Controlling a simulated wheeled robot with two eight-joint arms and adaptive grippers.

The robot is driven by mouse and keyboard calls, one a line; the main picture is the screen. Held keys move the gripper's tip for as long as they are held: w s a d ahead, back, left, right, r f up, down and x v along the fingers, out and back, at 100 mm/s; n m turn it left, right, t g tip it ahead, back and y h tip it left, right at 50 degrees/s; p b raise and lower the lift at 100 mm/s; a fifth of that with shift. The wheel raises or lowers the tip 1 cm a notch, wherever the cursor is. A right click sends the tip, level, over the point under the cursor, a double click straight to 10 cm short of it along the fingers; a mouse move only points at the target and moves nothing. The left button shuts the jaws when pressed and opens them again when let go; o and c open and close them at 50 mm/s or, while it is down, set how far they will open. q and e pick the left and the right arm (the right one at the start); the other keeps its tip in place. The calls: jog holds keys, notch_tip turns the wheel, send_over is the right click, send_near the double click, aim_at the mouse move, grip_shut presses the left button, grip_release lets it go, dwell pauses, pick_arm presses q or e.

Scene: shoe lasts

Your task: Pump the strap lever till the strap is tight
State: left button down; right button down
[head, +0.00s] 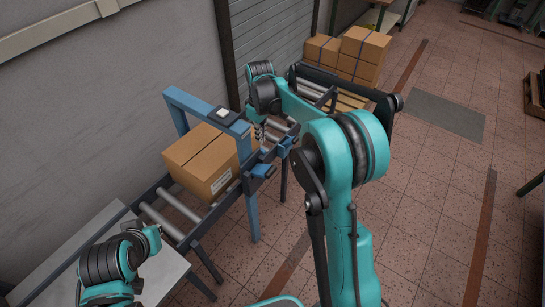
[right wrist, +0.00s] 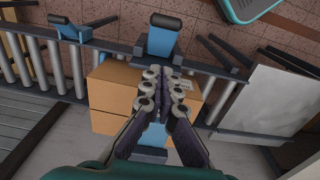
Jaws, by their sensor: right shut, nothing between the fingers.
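A cardboard box (head: 203,163) sits on the roller conveyor under a blue arch frame (head: 207,108). On the conveyor's near side is a blue block with a dark top (head: 265,170); in the right wrist view a blue part with a black bar (right wrist: 165,40) stands beside the box (right wrist: 112,95). I cannot tell for sure which part is the strap lever, and no strap shows clearly on this box. My right gripper (head: 260,133) is shut and empty, just right of the arch; in the right wrist view its fingertips (right wrist: 165,77) overlap the box.
A second blue part (right wrist: 70,28) sits farther along the conveyor rail. A pale table top (head: 80,262) adjoins the conveyor's near end. Strapped boxes (head: 362,55) stand stacked at the back. The tiled floor to the right is mostly clear.

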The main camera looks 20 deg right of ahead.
jog(key=shift+a, duration=0.1)
jog(key=b, duration=0.3)
send_over(267, 169)
jog(key=w+a, duration=0.2)
jog(key=f, duration=1)
jog(key=shift+d+f, duration=0.25)
jog(key=shift+f, duration=0.1)
jog(key=shift+s+d+f, duration=0.5)
jog(key=shift+s+f, duration=0.15)
jog(key=shift+f, duration=0.1)
jog(key=shift+s+d+f+b, duration=0.25)
jog(key=shift+s+f+b, duration=0.05)
jog(key=shift+s+f, duration=0.05)
jog(key=shift+d, duration=0.1)
